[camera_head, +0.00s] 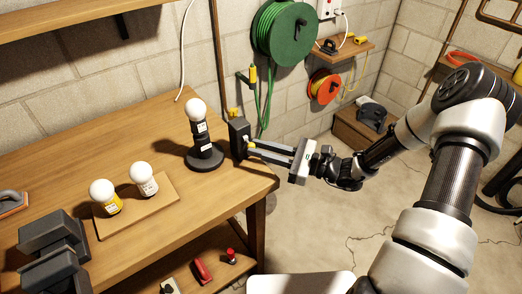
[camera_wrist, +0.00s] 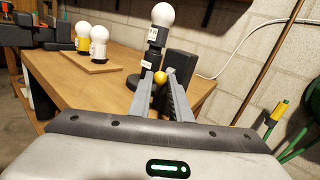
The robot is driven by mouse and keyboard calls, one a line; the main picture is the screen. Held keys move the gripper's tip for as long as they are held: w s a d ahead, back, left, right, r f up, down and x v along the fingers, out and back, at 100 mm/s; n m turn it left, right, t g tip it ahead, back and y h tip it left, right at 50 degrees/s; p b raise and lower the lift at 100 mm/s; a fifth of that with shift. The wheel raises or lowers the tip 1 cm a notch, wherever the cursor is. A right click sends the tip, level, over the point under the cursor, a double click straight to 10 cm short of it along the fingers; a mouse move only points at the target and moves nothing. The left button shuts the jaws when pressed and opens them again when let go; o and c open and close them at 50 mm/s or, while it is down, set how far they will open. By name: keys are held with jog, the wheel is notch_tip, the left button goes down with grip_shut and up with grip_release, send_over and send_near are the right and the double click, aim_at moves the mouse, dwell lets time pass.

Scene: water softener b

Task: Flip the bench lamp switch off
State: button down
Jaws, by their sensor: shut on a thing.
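The bench lamp (camera_head: 204,158) stands upright near the right end of the wooden bench, with a round black base and a white bulb. It also shows in the wrist view (camera_wrist: 154,58). Right of it stands a dark switch box (camera_head: 237,136), behind my fingers in the wrist view (camera_wrist: 183,66). A small yellow ball-shaped switch knob (camera_wrist: 159,77) sits between my fingertips in the wrist view. My gripper (camera_head: 250,147) reaches in from the right and is shut on this knob; the fingers partly hide it and the switch's front.
Two bulbs, one yellow-based (camera_head: 105,196) and one white-based (camera_head: 144,179), stand on a wooden board (camera_head: 165,206). A dark vise (camera_head: 52,245) is at the bench's front left. A green hose reel (camera_head: 285,33) hangs on the wall behind.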

jog(key=shift+w+f+n+y+b, duration=0.1)
jog(key=shift+f+n+y+b, duration=0.5)
jog(key=shift+b, duration=0.35)
jog(key=shift+r, duration=0.1)
jog(key=c, duration=1.6)
grip_release()
jog(key=shift+c, duration=0.2)
jog(key=v, duration=1.7)
jog(key=shift+f, duration=0.4)
jog(key=shift+d, duration=0.1)
